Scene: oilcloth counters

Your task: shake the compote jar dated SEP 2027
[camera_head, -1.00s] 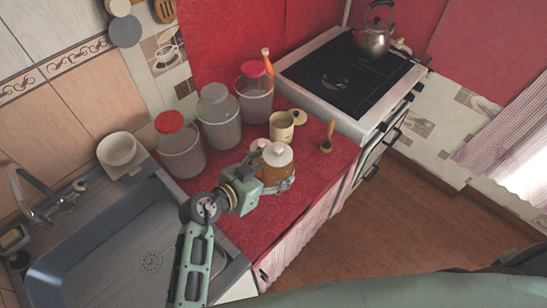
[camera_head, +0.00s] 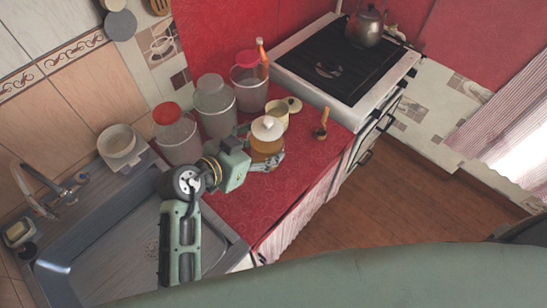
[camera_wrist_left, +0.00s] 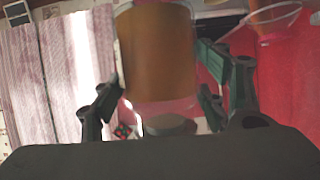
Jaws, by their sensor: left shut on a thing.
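A glass jar of amber compote (camera_head: 266,146) with a white lid (camera_head: 267,128) is in my left gripper (camera_head: 266,158) in the head view. The fingers are around its sides and the jar looks upright or nearly so. The left wrist view shows the amber jar body (camera_wrist_left: 158,50) close up between the dark fingers (camera_wrist_left: 165,100). No date on it is readable in either view. Whether its base touches the red counter is hidden by the gripper. My right gripper is not in view.
Close behind stand a red-lidded jar (camera_head: 177,137), a grey-lidded jar (camera_head: 216,110), a pink-lidded jar (camera_head: 250,85) and a cream canister (camera_head: 277,115). A small wooden-handled item (camera_head: 322,125) is to the right. The sink (camera_head: 120,255) is at left, the stove (camera_head: 345,75) beyond. Red counter (camera_head: 300,175) is clear at front right.

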